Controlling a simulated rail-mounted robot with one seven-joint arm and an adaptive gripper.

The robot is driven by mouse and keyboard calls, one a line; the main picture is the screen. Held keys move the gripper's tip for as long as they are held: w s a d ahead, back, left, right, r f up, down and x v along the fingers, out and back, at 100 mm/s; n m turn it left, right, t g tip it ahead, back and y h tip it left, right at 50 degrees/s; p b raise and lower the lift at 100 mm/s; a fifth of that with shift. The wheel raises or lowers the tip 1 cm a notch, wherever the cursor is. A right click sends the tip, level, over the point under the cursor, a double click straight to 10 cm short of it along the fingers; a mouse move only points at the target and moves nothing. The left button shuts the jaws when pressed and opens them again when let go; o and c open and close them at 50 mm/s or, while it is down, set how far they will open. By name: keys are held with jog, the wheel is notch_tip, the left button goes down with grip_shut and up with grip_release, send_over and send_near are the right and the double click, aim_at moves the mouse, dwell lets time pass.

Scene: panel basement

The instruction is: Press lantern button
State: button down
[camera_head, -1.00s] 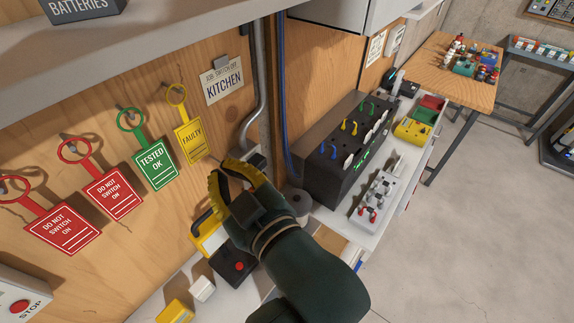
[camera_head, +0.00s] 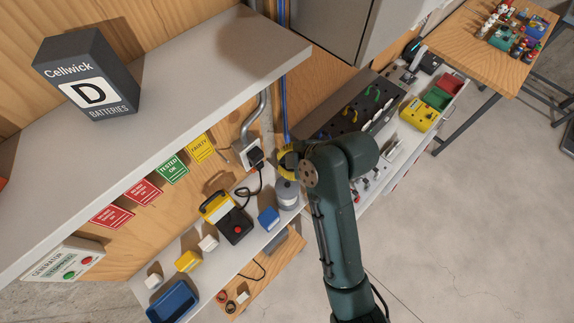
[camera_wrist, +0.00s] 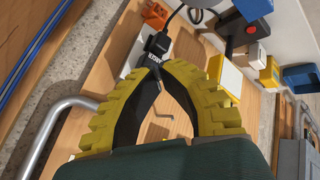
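The lantern (camera_head: 215,206) is yellow and black and stands on the lower shelf in the head view. Its red button (camera_head: 237,229) faces up on the black part. The lantern also shows at the upper right of the wrist view (camera_wrist: 228,40), with the red button (camera_wrist: 251,29) uncovered. My gripper (camera_head: 285,158) is to the right of the lantern and apart from it, near the wall socket. In the wrist view its yellow fingers (camera_wrist: 160,72) meet at the tips, with nothing held between them. My wrist partly hides the fingers in the head view.
A black plug and cord (camera_head: 256,158) hang at the socket close to my gripper. A grey bottle-like object (camera_head: 287,193) and a blue box (camera_head: 268,218) stand right of the lantern. The upper shelf (camera_head: 190,90) overhangs the wall and carries a battery box (camera_head: 88,75).

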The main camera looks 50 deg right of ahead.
aim_at(285, 182)
notch_tip(285, 182, down, 8)
jog(key=b, duration=0.6)
jog(key=shift+f+b, duration=0.3)
jog(key=shift+f, duration=0.1)
jog(key=shift+f, duration=0.1)
dwell(0.8)
jog(key=shift+f, duration=0.3)
jog(key=shift+f+b, duration=0.3)
jog(key=shift+f, duration=0.1)
dwell(0.4)
jog(key=shift+r, duration=0.15)
jog(key=shift+r+p, duration=0.65)
jog(key=shift+p, duration=0.15)
